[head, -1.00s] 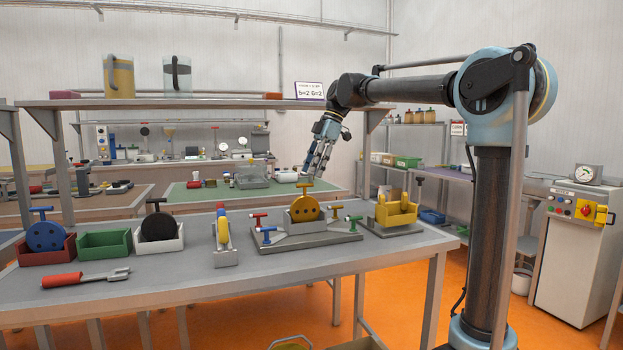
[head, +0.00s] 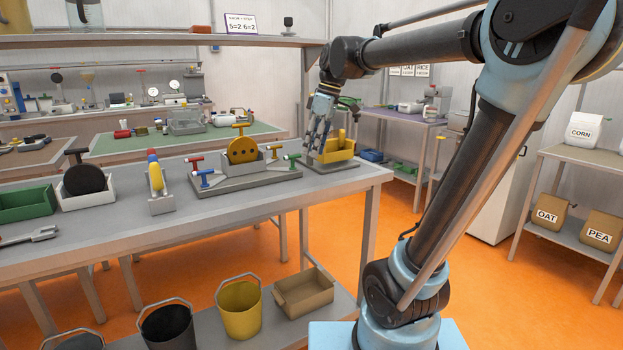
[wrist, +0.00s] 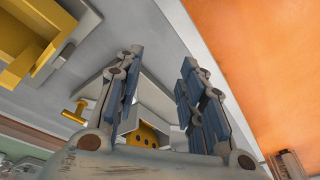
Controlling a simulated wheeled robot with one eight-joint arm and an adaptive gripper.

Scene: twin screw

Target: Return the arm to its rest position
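My gripper (head: 318,128) hangs from my arm over the right end of the workbench (head: 345,183), left of a yellow bin (head: 338,149) on a grey base. In the wrist view my gripper's fingers (wrist: 158,100) stand apart with nothing between their tips, so it is open and empty. Beyond them in that view are the grey fixture and a yellow disc (wrist: 146,135). In the head view the yellow disc (head: 242,150) with a T-handle sits upright in the fixture (head: 235,180), apart from my gripper.
The bench also holds a white bin (head: 88,200) with a black disc, a green bin (head: 28,205) and a wheel stand (head: 160,204). A shelf (head: 180,41) runs above the bench. Buckets (head: 240,310) stand below. Orange floor is open at right.

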